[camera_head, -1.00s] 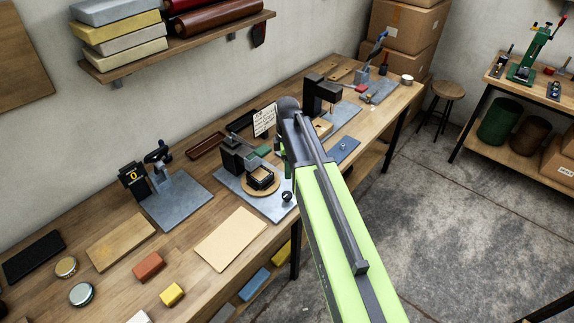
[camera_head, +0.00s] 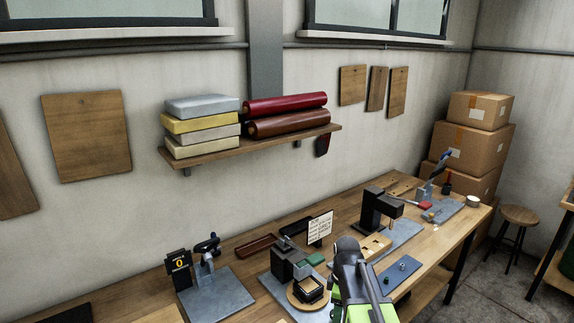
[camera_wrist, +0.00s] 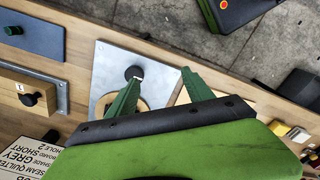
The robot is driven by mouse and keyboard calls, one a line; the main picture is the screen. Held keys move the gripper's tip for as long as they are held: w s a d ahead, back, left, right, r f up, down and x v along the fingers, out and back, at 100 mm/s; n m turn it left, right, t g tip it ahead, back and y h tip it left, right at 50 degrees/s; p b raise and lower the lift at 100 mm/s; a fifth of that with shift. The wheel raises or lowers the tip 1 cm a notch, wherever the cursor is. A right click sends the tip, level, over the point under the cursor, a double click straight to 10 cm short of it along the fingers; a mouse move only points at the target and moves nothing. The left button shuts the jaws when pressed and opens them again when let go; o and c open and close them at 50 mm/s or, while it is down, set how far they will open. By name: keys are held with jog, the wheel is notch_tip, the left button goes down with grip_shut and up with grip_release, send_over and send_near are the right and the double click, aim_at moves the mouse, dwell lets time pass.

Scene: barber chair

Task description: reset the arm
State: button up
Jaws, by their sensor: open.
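My arm (camera_head: 357,285) is green with a dark top and reaches up from the lower edge of the head view over the front of the workbench. My gripper (camera_wrist: 160,88) shows in the wrist view as two green fingers spread apart, with nothing between them. The fingers are above a grey metal plate (camera_wrist: 110,70) with a dark round knob (camera_wrist: 134,72). Part of the plate is hidden behind the fingers. In the head view the fingertips are hidden behind my arm.
The workbench (camera_head: 245,255) carries a black press (camera_head: 376,208), a small stand on a grey plate (camera_head: 215,295) and a white sign (camera_head: 320,227). A wall shelf (camera_head: 250,144) holds rolls and pads. Boxes (camera_head: 470,150) and a stool (camera_head: 517,222) stand right. Open floor lies beyond the bench edge.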

jog(key=s+f+m+b, duration=0.1)
jog(key=s+f+m, duration=0.1)
jog(key=s+m, duration=0.6)
jog(key=m, duration=0.6)
jog(key=shift+s+f, duration=0.15)
jog(key=shift+f, duration=0.25)
jog(key=shift+a, duration=0.1)
